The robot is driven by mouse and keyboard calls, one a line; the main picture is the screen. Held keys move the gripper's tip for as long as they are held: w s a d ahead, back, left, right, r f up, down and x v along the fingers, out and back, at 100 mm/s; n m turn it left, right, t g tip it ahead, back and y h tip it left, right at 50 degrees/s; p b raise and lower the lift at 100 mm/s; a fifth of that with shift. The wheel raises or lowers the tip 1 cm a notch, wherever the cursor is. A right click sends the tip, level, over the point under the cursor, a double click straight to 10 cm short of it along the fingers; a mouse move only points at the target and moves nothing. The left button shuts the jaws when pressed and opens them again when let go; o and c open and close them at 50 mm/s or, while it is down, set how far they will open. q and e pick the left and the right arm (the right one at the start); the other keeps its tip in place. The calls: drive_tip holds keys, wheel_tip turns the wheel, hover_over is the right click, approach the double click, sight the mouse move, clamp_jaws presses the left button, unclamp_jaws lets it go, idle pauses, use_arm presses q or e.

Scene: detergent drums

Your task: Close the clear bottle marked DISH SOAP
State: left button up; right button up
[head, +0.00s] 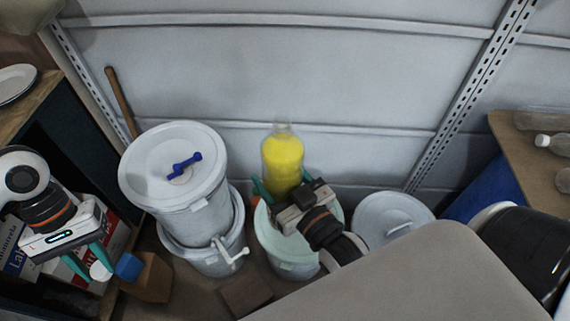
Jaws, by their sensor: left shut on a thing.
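The clear bottle (283,160) holds yellow liquid and is upright at the middle. Its clear neck shows no cap that I can make out, and no marking is readable. My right gripper (282,188) has a teal finger on each side of the bottle's lower part and is shut on it; the bottle's base is hidden behind the gripper. My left gripper (93,264) is at the lower left, pointing down, shut on a small white round thing (100,271) that looks like a cap. It is well apart from the bottle.
A large white drum with a blue handle (172,168) stands left of the bottle on a tapped drum (205,248). A pale green drum (290,248) is below the bottle. A lidded drum (393,218) stands right. A blue object (128,266) and brown box (150,279) sit beside my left gripper.

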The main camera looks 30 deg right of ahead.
drive_tip(key=w+a+r+n+g+y, duration=0.1)
drive_tip(key=w+a+n+g+y, duration=0.3)
drive_tip(key=a+y, duration=0.5)
drive_tip(key=w+a+n, duration=0.1)
drive_tip(key=a+n, duration=0.1)
drive_tip(key=shift+a+n, duration=0.3)
drive_tip(key=shift+r, duration=0.1)
use_arm(q)
drive_tip(key=w+d+r+n+h, duration=0.1)
drive_tip(key=w+d+r+n, duration=0.1)
drive_tip(key=w+d+r, duration=0.3)
drive_tip(key=w+d+r+n, duration=0.2)
drive_tip(key=d+r, duration=0.4)
drive_tip(key=r, duration=0.1)
drive_tip(key=s+d+r+n+h, duration=0.1)
drive_tip(key=d+r+n, duration=0.2)
drive_tip(key=d+r, duration=1)
drive_tip(key=shift+s+d+r+t+h, duration=0.2)
drive_tip(key=shift+d+r+t+h, duration=0.15)
drive_tip(key=shift+r, duration=0.55)
drive_tip(key=shift+f, duration=0.1)
